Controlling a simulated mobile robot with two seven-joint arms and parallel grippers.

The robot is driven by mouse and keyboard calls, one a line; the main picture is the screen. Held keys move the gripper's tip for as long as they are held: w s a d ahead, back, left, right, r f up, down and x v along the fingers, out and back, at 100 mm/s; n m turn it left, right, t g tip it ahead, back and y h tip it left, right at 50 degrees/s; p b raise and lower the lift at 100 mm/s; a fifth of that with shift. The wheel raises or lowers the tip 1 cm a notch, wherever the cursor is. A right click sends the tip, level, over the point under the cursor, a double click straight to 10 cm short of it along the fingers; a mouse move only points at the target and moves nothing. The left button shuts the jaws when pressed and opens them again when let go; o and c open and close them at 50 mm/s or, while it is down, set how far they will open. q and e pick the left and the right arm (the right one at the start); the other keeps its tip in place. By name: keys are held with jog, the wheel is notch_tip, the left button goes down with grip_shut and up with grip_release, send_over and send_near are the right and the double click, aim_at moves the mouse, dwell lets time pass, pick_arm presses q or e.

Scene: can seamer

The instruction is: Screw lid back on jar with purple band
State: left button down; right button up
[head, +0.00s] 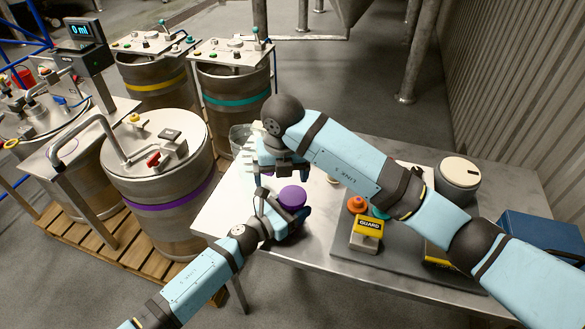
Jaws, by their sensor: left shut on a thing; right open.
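A small round thing with a purple top (292,196) is at the table's left part. Its lower part is hidden, so I cannot tell whether the purple is a lid or a band on a jar. My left gripper (284,222) is shut on it from the front left. My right gripper (278,172) is open, just behind and above the purple top, and seems apart from it. A clear glass container (239,138) stands behind, partly hidden by my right arm. A small pale disc (333,181) lies partly hidden beside my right arm.
A blue box (540,240) is at the right. A purple-banded steel keg (165,200) stands left of the table.

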jog(key=n, duration=1.8)
jog(key=shift+d+n, duration=0.15)
jog(key=shift+n, duration=0.25)
jog(key=n, duration=0.4)
jog(key=shift+w+d+f, duration=0.1)
jog(key=shift+w+d, duration=0.25)
jog(key=n, duration=0.4)
jog(key=shift+w+d+f+g+h, duration=0.1)
jog(key=shift+w+d+g+h, duration=0.2)
jog(key=shift+w+d, duration=0.1)
jog(key=n, duration=0.3)
jog(key=shift+w+d+f+n, duration=0.1)
jog(key=shift+w+d+n, duration=0.2)
jog(key=shift+d+n, duration=0.1)
